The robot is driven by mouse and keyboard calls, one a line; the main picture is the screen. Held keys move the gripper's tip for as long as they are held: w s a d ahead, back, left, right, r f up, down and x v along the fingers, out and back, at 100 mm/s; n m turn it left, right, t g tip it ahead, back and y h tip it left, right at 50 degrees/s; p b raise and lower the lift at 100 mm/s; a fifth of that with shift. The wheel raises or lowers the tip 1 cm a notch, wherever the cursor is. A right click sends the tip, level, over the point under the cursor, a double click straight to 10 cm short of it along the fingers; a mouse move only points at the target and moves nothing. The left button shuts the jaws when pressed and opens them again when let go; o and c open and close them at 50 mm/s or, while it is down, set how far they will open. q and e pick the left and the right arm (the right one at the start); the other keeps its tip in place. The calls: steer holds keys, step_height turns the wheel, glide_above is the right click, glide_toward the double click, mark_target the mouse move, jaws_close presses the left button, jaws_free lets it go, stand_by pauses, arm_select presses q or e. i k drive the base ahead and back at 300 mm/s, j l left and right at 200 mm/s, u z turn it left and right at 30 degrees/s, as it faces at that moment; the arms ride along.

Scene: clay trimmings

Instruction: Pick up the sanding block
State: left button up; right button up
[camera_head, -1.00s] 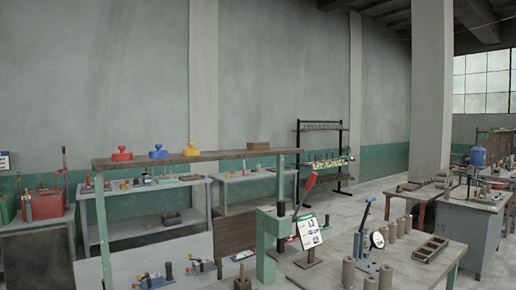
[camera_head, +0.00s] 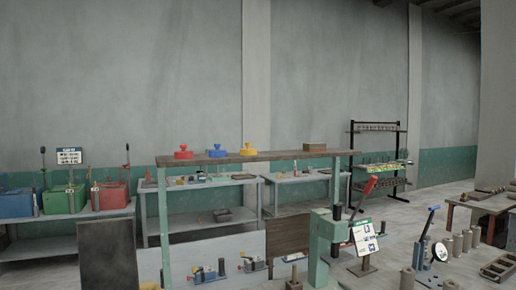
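A small brown block (camera_head: 315,147) lies at the right end of the high wooden shelf; it may be the sanding block, but at this distance I cannot be sure. Red (camera_head: 183,152), blue (camera_head: 218,151) and yellow (camera_head: 248,149) knobbed pieces stand on the same shelf to its left. Neither of my grippers shows in the head view.
The wooden shelf (camera_head: 270,156) stands on green posts. Grey benches (camera_head: 200,222) with small tools stand behind it. Green (camera_head: 63,199) and red (camera_head: 110,196) boxes sit at left. A green post-like stand (camera_head: 322,245) and a sign (camera_head: 364,238) are in front. A black rack (camera_head: 377,165) stands at back right.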

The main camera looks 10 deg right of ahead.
mark_target(309, 147)
steer(key=l+u, duration=0.95)
steer(key=k+l+u, duration=0.1)
steer(key=l, duration=0.25)
steer(key=k+l+u, duration=0.15)
steer(key=l, duration=0.15)
steer(key=l+u, duration=0.1)
steer(key=l, duration=0.2)
steer(key=k, duration=0.05)
